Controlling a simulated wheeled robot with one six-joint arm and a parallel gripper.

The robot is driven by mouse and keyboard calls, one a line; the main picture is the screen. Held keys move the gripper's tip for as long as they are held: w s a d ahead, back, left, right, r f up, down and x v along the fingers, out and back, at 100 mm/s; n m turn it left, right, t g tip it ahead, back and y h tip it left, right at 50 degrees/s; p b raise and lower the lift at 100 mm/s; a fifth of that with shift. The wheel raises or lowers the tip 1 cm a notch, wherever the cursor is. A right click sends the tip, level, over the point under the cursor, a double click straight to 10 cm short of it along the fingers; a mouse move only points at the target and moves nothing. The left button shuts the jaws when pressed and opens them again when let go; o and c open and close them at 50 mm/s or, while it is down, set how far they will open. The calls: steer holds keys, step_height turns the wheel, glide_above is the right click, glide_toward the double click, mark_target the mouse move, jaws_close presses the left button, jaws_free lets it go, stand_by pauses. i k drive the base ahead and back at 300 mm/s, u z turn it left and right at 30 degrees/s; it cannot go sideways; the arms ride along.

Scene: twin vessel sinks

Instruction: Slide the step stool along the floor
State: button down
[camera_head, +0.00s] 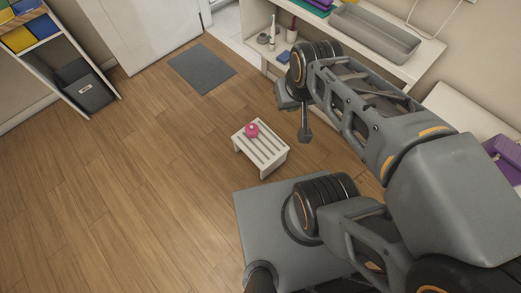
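The step stool (270,152) is a small, low, white stool with a slatted top. It stands upright on the wood floor near the middle of the view. A round pink object (251,129) rests on the far left part of its top. My gripper (304,134) hangs pointing down, to the right of the stool in the picture. It seems apart from the stool, but its height above the floor is hard to judge. The fingers are small and partly overlap, so their opening does not show. Nothing is visible in them.
A grey mat (202,69) lies beyond the stool. A counter (350,58) with a grey basin (375,34) runs along the right. A shelf with a dark bin (86,90) stands at the far left. The floor left of the stool is clear.

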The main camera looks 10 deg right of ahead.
mark_target(267, 151)
steer(key=k, duration=0.6)
steer(key=u, duration=1.1)
steer(key=i, duration=1.05)
steer(key=u, duration=0.5)
